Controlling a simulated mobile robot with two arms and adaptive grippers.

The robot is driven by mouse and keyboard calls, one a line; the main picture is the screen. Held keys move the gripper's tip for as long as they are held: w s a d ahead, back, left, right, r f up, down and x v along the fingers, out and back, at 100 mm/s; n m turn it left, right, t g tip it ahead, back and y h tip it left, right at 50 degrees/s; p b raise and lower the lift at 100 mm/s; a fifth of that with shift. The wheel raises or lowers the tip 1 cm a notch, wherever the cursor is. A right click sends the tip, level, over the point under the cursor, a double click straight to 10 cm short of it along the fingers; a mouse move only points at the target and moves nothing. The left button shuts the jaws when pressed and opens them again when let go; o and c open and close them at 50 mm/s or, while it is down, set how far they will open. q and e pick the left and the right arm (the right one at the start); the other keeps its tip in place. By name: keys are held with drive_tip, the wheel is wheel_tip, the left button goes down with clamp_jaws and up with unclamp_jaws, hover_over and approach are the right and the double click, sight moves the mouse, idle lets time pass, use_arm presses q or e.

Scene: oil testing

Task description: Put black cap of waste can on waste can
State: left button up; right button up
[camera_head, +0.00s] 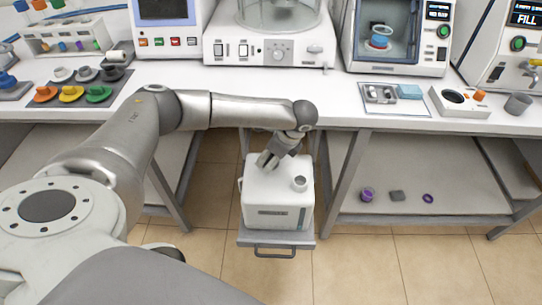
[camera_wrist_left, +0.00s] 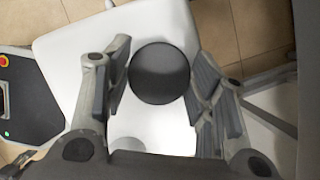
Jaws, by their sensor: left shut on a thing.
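The waste can (camera_head: 262,190) is a white box in the middle of the head view, between the two workbenches. It also fills much of the wrist view (camera_wrist_left: 85,50). A short grey round neck (camera_head: 300,184) stands on its top, right of my left gripper. My left gripper (camera_head: 268,160) points down at the can's top. In the wrist view the round black cap (camera_wrist_left: 160,73) lies between its fingers, and the gripper is shut on it. I cannot tell whether the cap touches the can. The gripper hides the cap in the head view. My right gripper is not in view.
The can stands on a grey platform with a front handle (camera_head: 275,251). Bench legs (camera_head: 343,180) rise on both sides of it. The right lower shelf (camera_head: 430,178) holds small purple and grey items. Instruments crowd the benches; the tiled floor (camera_head: 350,265) in front is clear.

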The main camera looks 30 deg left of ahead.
use_arm(q)
drive_tip(key=shift+f, duration=0.55)
drive_tip(key=o, duration=0.9)
drive_tip(key=shift+c, duration=0.2)
